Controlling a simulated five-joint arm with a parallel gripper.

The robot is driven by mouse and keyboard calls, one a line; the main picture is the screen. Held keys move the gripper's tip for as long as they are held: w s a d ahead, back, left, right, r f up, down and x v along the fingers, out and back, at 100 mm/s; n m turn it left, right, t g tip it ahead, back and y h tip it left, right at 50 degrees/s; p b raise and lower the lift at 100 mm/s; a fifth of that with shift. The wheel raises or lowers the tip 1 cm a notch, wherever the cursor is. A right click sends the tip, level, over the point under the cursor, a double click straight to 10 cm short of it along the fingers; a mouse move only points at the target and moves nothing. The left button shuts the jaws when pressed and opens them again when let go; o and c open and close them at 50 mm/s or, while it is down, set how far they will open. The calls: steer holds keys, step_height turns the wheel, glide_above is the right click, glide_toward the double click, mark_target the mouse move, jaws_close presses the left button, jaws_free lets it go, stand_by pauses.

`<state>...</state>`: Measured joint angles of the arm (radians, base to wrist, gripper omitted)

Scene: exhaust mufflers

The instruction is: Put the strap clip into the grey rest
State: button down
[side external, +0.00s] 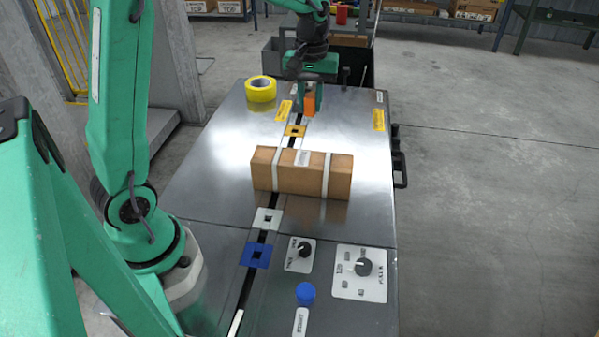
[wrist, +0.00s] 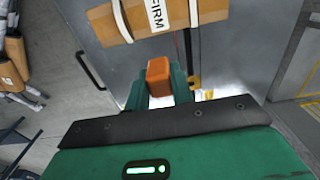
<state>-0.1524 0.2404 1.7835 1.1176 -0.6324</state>
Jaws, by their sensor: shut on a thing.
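The strap clip appears as a small orange block (side external: 309,104), held between the fingers of my gripper (side external: 309,95) at the far end of the metal table. In the wrist view the orange clip (wrist: 158,77) sits between the green fingers of my gripper (wrist: 160,88), which is shut on it. The grey rest (side external: 276,213) is a pale square plate with a dark square hole, on the near side of the carton. My gripper is well beyond it, past the carton. I cannot tell the clip's exact height above the table.
A strapped brown carton (side external: 295,177) lies between my gripper and the grey rest; it also shows in the wrist view (wrist: 190,12). A yellow rest (side external: 302,128) and a blue rest (side external: 266,262) lie along the dark slot. Yellow tape (side external: 261,98), knobs and a blue button (side external: 305,293) stand nearby.

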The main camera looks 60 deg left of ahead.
steer(key=shift+s+d+f, duration=0.5)
steer(key=shift+s+d, duration=1.4)
steer(key=shift+s, duration=2.45)
steer(key=shift+s+d+f, duration=0.5)
steer(key=shift+s+d, duration=1.4)
steer(key=shift+s, duration=2.45)
step_height(320, 180, down, 9)
steer(key=shift+w+f, duration=0.1)
steer(key=shift+f, duration=0.05)
steer(key=shift+f, duration=2.65)
steer(key=shift+f, duration=0.45)
steer(key=c, duration=1.1)
jaws_free()
steer(key=shift+c, duration=0.2)
steer(key=shift+r, duration=0.15)
